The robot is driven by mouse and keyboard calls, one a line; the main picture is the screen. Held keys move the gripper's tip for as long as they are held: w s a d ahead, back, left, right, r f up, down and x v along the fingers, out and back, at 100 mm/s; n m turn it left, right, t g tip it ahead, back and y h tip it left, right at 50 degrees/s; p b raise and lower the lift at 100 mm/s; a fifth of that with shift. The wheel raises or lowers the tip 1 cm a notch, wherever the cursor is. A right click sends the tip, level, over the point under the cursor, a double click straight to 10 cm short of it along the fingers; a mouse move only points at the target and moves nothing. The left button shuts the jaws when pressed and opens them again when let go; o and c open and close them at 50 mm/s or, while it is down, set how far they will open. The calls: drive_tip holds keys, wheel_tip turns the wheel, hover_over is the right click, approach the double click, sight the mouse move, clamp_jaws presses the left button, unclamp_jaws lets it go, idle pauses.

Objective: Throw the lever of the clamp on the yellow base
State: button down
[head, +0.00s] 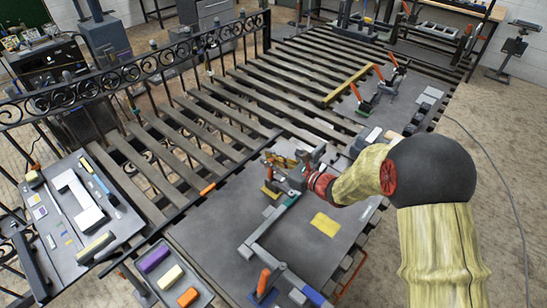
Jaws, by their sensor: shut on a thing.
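The clamp on the yellow base (271,192) stands on the dark steel table plate near the middle of the head view. My gripper (290,171) is at this clamp, reaching in from the right, its jaws shut on the lever. The fingers and clamp overlap in the picture. The lever is mostly hidden, so its exact angle cannot be told. Another clamp with an orange handle (264,279) stands on a blue base in the foreground. A further orange-handled clamp (357,93) stands on a green base farther back.
A flat yellow plate (325,224) and a grey angled bar (262,232) lie near my gripper. A tool tray (120,232) stands at left. A bin of coloured blocks (150,290) is in front.

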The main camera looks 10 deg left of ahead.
drive_tip(key=w+a+f+g+h+p, duration=0.3)
drive_tip(key=a+h+p, duration=0.4)
drive_tip(key=p, duration=2.3)
drive_tip(key=shift+w+a+f+g+h, duration=0.2)
drive_tip(key=shift+w+f+g+h, duration=0.15)
drive_tip(key=shift+w+g+h, duration=0.5)
drive_tip(key=shift+s+f+p, duration=0.1)
drive_tip(key=shift+s+p, duration=0.1)
drive_tip(key=shift+p, duration=0.1)
drive_tip(key=c, duration=2)
unclamp_jaws()
drive_tip(key=shift+w+f, duration=0.1)
drive_tip(key=shift+o, duration=1)
